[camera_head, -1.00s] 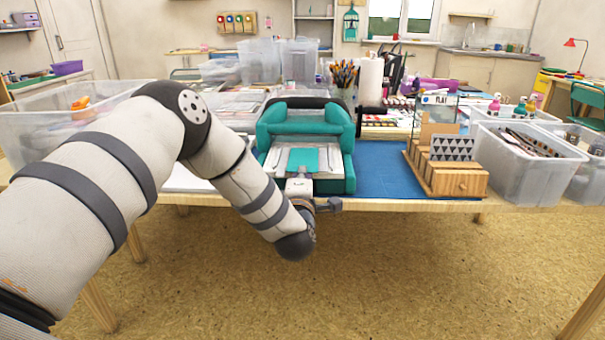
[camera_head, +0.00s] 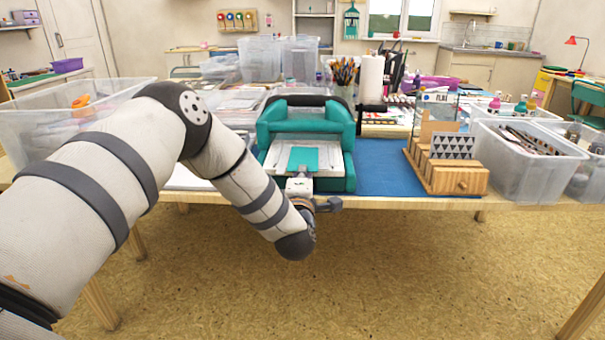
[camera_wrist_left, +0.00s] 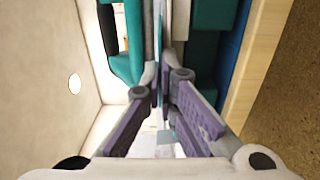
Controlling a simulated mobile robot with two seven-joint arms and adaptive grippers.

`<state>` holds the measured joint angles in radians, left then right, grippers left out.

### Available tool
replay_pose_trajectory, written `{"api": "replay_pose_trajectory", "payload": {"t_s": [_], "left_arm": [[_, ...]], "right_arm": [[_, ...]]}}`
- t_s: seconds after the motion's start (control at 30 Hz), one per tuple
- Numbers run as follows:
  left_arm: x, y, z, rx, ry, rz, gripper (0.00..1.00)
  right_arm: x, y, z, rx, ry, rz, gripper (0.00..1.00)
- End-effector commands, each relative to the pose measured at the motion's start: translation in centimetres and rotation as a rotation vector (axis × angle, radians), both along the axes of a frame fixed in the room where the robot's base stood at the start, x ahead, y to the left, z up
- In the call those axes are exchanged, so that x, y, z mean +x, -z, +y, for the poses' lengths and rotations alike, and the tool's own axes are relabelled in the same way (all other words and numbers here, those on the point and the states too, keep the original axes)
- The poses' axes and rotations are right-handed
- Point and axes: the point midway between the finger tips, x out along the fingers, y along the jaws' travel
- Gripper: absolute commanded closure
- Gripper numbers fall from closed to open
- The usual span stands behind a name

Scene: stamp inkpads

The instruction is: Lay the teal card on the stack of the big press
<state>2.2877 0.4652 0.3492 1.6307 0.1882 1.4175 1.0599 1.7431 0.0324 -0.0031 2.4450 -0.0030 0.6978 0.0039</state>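The big press (camera_head: 345,135) is teal with a dark top bar and stands at the table's front edge. Its pale stack (camera_head: 335,160) lies in the open front. The teal card (camera_head: 303,159) is over the stack's left-middle part; I cannot tell whether it rests on it or hovers just above. My left gripper (camera_head: 300,184) is at the card's near edge. In the left wrist view its purple-padded fingers (camera_wrist_left: 166,85) close together at the tips on the card, which shows as a thin edge. My right gripper is not in view.
A blue mat (camera_head: 385,180) lies right of the press. A wooden rack (camera_head: 445,175) with a patterned card stands beyond it, then a clear bin (camera_head: 525,165). White sheets (camera_head: 188,178) lie to the left. Another clear bin (camera_head: 50,130) is at far left.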

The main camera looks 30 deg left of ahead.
Motion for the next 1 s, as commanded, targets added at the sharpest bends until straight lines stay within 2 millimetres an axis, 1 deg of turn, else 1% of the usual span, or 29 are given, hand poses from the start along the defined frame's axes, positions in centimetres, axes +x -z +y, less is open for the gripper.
{"api": "replay_pose_trajectory", "payload": {"t_s": [0.4, 0.47, 0.5, 0.53, 0.83, 1.0], "left_arm": [[-0.01, 0.31, 0.01, 0.000, 0.000, 0.000, 1.00], [-0.01, 0.31, 0.01, -0.001, 0.000, 0.001, 0.88], [-0.01, 0.31, 0.01, -0.001, 0.000, 0.001, 0.79], [-0.01, 0.31, 0.01, -0.001, 0.000, 0.001, 0.72], [-0.05, 0.25, -0.04, 0.000, 0.000, 0.000, 0.72], [-0.78, 0.04, -0.54, 0.000, 0.001, -0.001, 0.72]], "right_arm": [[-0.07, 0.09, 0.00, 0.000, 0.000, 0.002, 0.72], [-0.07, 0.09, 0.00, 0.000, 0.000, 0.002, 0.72], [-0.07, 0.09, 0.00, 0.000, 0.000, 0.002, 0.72], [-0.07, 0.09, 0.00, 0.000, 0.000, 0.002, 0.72], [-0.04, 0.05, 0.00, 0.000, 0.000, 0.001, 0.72], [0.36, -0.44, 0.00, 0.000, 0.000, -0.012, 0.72]]}}
